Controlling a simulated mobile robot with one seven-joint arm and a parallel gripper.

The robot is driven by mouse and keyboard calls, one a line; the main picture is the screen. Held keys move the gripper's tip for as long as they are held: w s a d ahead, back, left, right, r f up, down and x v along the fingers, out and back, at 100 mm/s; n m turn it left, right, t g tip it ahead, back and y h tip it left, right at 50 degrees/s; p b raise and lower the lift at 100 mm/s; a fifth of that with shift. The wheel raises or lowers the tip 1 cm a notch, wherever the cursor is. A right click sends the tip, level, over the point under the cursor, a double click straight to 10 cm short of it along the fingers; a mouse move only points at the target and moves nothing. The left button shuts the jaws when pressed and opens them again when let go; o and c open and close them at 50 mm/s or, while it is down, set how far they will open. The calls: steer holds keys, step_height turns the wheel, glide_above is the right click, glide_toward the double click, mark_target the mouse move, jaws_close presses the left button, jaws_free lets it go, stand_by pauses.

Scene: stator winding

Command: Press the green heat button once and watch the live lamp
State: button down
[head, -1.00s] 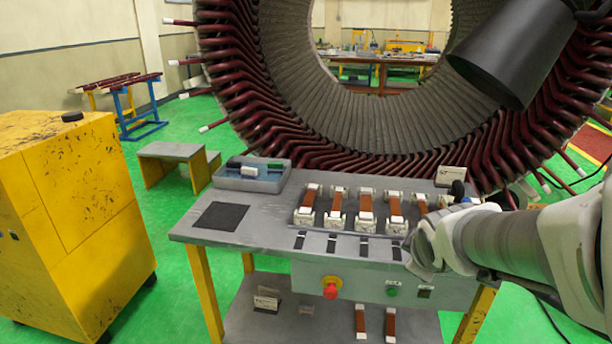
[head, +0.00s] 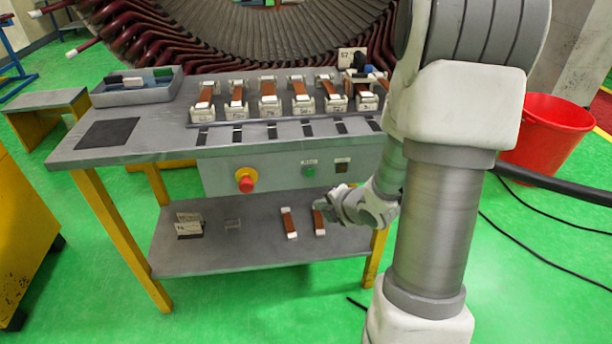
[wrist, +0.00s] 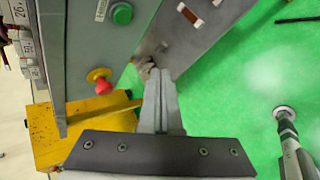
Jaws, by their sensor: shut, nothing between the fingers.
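The green heat button (head: 309,172) sits on the grey front panel of the bench, under a small label. It also shows in the wrist view (wrist: 122,13), at the top edge. A small dark square (head: 342,167), which looks like the lamp, is just right of it in the head view and looks unlit. My gripper (head: 328,203) is shut and empty, below and a little right of the button in the head view. In the wrist view its fingertips (wrist: 160,74) lie together, apart from the button. The lamp cannot be made out in the wrist view.
A red stop button (head: 246,181) on a yellow base is left of the green button. The lower shelf (head: 255,253) holds two copper-brown bars and small cards. Several bars in white holders stand on the benchtop (head: 165,135). A red bucket (head: 545,140) stands at right.

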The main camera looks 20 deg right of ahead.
mark_target(310, 173)
stand_by(0.3)
steer(key=shift+w+d+p, duration=0.4)
steer(key=shift+w, duration=1)
steer(key=shift+w+d+p, duration=0.35)
steer(key=shift+w+d, duration=0.05)
steer(key=shift+w, duration=1.05)
steer(key=shift+w+d+p, duration=0.4)
steer(key=shift+w, duration=1)
steer(key=shift+w, duration=0.15)
steer(key=shift+w+d, duration=0.1)
steer(key=shift+w, duration=0.15)
steer(key=shift+w+d, duration=0.15)
steer(key=shift+w, duration=0.2)
steer(key=shift+s+a+b, duration=0.25)
steer(key=shift+s+b, duration=0.15)
steer(key=shift+s, duration=0.35)
